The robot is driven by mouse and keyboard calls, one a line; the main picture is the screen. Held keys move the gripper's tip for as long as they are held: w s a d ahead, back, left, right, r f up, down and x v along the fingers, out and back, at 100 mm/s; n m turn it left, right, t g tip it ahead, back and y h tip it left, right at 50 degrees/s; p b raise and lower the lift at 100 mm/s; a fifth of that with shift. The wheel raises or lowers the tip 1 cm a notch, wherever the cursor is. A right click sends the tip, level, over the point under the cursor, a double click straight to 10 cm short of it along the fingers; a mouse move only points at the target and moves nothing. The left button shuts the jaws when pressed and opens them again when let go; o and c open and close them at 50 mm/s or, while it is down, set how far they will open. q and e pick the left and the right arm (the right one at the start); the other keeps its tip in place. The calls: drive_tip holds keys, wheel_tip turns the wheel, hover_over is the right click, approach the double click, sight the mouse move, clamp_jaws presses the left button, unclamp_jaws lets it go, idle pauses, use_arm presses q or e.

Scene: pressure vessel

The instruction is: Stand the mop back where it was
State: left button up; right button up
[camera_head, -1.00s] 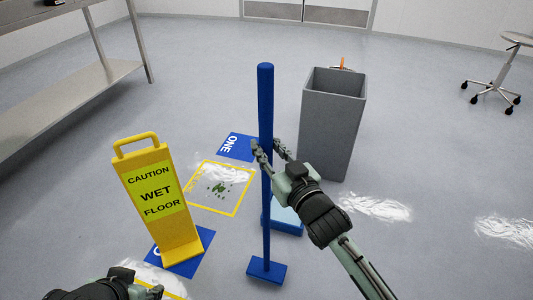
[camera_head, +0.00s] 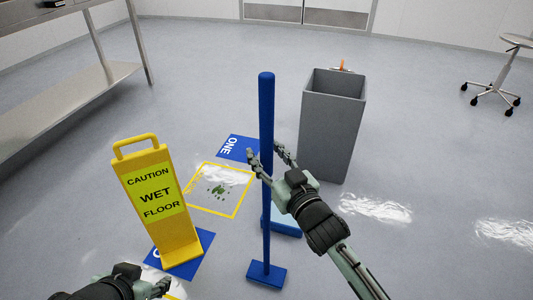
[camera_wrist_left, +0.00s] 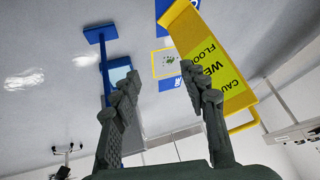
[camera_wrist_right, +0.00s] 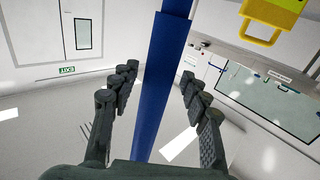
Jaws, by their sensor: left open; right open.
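The blue mop (camera_head: 267,120) stands nearly upright, its flat blue head (camera_head: 266,275) on the floor. My right gripper (camera_head: 267,157) is open, with its fingers on either side of the pole at mid-height. In the right wrist view the pole (camera_wrist_right: 165,90) runs between the spread fingers, with gaps visible on both sides. My left gripper (camera_head: 150,283) is low at the front left, by the foot of the caution sign. In the left wrist view it is open and empty (camera_wrist_left: 158,80).
A yellow wet-floor sign (camera_head: 158,205) stands left of the mop on a blue floor mark. A tall grey bin (camera_head: 333,130) stands behind right. A steel table (camera_head: 70,100) is at left, a wheeled stool (camera_head: 492,88) far right. Shiny patches (camera_head: 375,208) lie on the floor.

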drive_tip(key=shift+s+r, duration=0.1)
drive_tip(key=shift+r, duration=0.05)
drive_tip(key=v, duration=1.2)
drive_tip(key=s+d+f+m+g+h, duration=0.35)
drive_tip(key=d+f+h, duration=0.4)
drive_tip(key=d, duration=0.35)
use_arm(q)
drive_tip(key=shift+s+a+f+g+y, duration=0.2)
drive_tip(key=shift+s+a+g, duration=0.15)
drive_tip(key=shift+s, duration=0.15)
drive_tip(key=shift+s+a+f+g+y, duration=0.15)
drive_tip(key=shift+s+a+g, duration=0.1)
drive_tip(key=shift+s+a, duration=0.15)
use_arm(e)
drive_tip(key=s+d+f+g+h, duration=0.1)
drive_tip(key=s+d+f+g, duration=0.1)
drive_tip(key=s, duration=0.4)
drive_tip(key=s+d+f+g+h, duration=0.1)
drive_tip(key=s+d+f+g, duration=0.2)
drive_tip(key=s+d+g, duration=0.2)
drive_tip(key=shift+s+d, duration=0.55)
drive_tip(key=shift+d, duration=0.1)
